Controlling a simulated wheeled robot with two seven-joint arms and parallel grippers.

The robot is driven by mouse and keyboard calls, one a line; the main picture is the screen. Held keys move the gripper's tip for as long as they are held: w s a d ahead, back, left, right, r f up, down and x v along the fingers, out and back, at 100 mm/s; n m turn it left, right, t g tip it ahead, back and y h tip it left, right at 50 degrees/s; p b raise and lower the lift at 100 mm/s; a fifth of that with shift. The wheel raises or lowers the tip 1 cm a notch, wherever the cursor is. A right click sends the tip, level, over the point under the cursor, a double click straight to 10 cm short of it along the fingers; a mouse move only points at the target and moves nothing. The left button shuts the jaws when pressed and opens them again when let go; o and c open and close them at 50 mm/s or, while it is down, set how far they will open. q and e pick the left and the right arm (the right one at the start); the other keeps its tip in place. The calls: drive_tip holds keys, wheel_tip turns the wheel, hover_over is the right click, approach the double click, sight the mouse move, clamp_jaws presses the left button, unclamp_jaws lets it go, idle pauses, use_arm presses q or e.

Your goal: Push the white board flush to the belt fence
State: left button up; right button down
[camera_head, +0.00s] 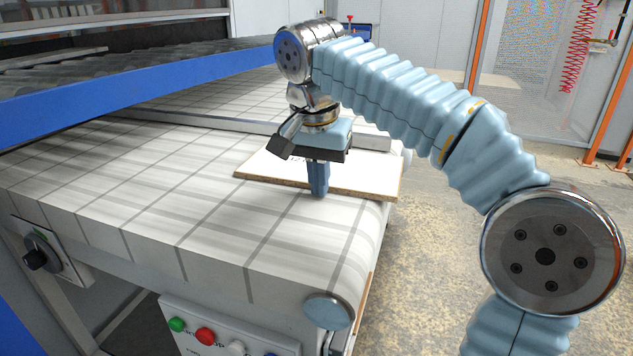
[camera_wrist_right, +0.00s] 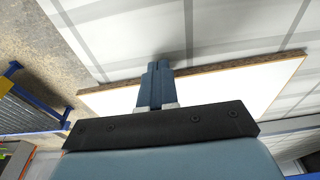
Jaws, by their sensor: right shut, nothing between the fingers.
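The white board (camera_head: 360,178), with a brown edge, lies flat on the belt (camera_head: 130,180) close to its right end. The grey belt fence (camera_head: 225,123) runs along the board's far side; my arm and gripper hide much of the space between them. My right gripper (camera_head: 318,192) points down with its fingers shut and empty, at the board's near edge. In the right wrist view the shut fingers (camera_wrist_right: 155,75) stand at the brown edge of the board (camera_wrist_right: 235,88); I cannot tell if they touch it. My left gripper is not in view.
A blue rail (camera_head: 130,92) with a roller conveyor stands behind the belt. A button panel (camera_head: 225,330) and a black knob (camera_head: 36,258) are on the near side. The belt's left and front are clear. Bare floor lies beyond its right end.

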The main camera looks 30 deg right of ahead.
drive_tip(key=shift+w+d, duration=1.15)
drive_tip(key=shift+d, duration=0.3)
drive_tip(key=shift+s+a+b, duration=0.35)
drive_tip(key=shift+s+a, duration=0.3)
drive_tip(key=shift+a, duration=0.15)
drive_tip(key=shift+s+a+r, duration=0.1)
drive_tip(key=shift+s+a, duration=0.05)
wheel_tip(320, 180, up, 3)
drive_tip(key=shift+f+p, duration=0.2)
drive_tip(key=shift+p, duration=0.25)
drive_tip(key=shift+r, duration=2.15)
